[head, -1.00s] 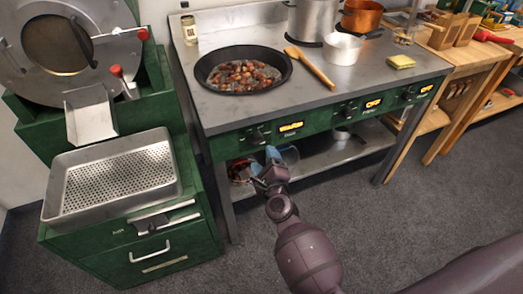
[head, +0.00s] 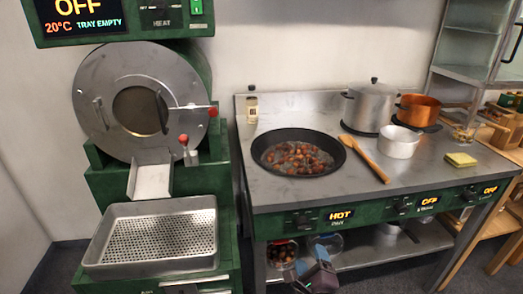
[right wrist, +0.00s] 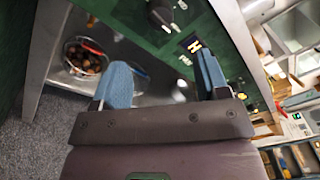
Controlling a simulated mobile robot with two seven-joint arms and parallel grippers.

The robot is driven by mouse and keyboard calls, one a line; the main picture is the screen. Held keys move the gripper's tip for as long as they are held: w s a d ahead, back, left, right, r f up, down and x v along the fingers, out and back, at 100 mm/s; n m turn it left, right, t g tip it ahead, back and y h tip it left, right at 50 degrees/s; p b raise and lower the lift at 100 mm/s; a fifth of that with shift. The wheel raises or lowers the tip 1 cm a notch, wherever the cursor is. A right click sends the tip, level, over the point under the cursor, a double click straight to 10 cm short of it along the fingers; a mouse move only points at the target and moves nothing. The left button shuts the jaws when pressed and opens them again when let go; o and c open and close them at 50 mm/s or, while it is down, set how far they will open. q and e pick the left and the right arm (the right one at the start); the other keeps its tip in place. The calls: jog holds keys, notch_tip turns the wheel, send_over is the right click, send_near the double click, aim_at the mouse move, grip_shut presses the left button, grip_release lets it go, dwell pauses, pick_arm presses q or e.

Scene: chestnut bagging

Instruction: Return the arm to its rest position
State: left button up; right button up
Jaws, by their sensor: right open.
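My right gripper (head: 311,260) is in front of the stove's lower shelf, at the bottom of the head view. It is open and empty. In the right wrist view its two blue fingers (right wrist: 163,82) stand wide apart below the green control panel. The rest of my right arm is mostly outside the head view. My left gripper is not in view. A black pan (head: 297,152) of chestnuts sits on the stove top, above and behind my right gripper.
The steel stove (head: 250,175) has a front panel reading HOT under the pan. A bowl of chestnuts (head: 282,252) and a clear bowl (head: 330,242) are on the lower shelf. A roaster with a perforated tray (head: 152,205) is left.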

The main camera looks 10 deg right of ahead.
jog(key=s+d+f+n+g+p, duration=0.2)
jog(key=s+d+n+g, duration=0.1)
jog(key=s+n, duration=1)
jog(key=s+d+f+n+g+y+p, duration=0.1)
jog(key=s+d+n+g, duration=0.3)
jog(key=s+n, duration=1)
jog(key=shift+d+f+y+p, duration=0.35)
jog(key=shift+d+p, duration=0.1)
jog(key=shift+d, duration=0.3)
